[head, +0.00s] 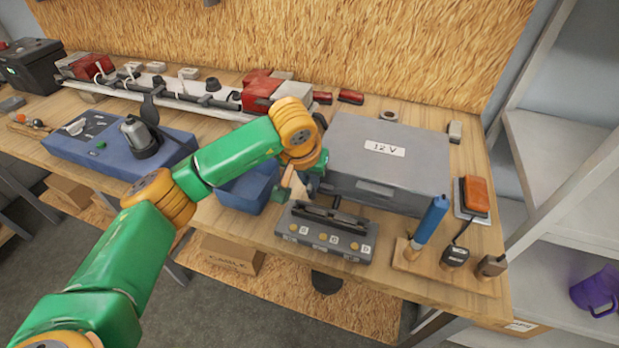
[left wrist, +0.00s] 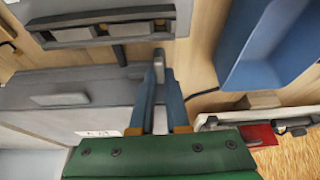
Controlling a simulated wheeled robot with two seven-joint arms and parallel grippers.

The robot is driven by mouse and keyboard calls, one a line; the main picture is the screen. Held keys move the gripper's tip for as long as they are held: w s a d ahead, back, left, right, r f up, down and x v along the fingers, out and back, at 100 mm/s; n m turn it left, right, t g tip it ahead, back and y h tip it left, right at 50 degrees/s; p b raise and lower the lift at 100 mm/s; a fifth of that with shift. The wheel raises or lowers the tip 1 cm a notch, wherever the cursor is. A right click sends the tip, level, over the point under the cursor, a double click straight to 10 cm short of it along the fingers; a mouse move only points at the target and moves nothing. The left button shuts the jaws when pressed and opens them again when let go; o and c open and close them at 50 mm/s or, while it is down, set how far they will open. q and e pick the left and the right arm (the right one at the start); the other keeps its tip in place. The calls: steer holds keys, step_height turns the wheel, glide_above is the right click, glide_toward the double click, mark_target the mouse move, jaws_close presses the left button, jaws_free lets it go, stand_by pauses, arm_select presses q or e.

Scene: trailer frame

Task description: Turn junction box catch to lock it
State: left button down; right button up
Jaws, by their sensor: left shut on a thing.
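The grey junction box (head: 418,146) with a "12 V" label stands on the right half of the bench, its lid down. In the left wrist view its grey side (left wrist: 65,92) fills the left. My left gripper (head: 298,186) is at the box's left side. In the left wrist view its blue fingers (left wrist: 160,90) are close together, shut on a small grey upright catch (left wrist: 159,58) beside the box edge. The catch is hidden behind the gripper in the head view, and I cannot tell its exact angle. My right gripper is not in view.
A grey terminal block (head: 325,240) with lettered tags lies in front of the box. A blue bin (head: 243,190) is close on the left. A blue-handled tool (head: 431,220) stands at the right, near an orange-topped device (head: 474,195). A rail with red parts runs behind.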

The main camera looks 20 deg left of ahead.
arm_select(q)
steer(key=n, duration=0.1)
steer(key=n+y+b, duration=0.1)
steer(key=shift+d+n, duration=0.2)
steer(key=shift+n, duration=0.1)
steer(key=shift+w+d+n+y+b, duration=0.1)
steer(key=shift+n+y+b, duration=0.15)
steer(key=shift+n, duration=0.45)
steer(key=shift+w+d+n+y+b, duration=0.1)
steer(key=shift+n+y, duration=0.15)
steer(key=shift+n, duration=0.45)
steer(key=shift+r, duration=0.1)
steer(key=c, duration=0.9)
jaws_free()
steer(key=shift+s+a, duration=0.15)
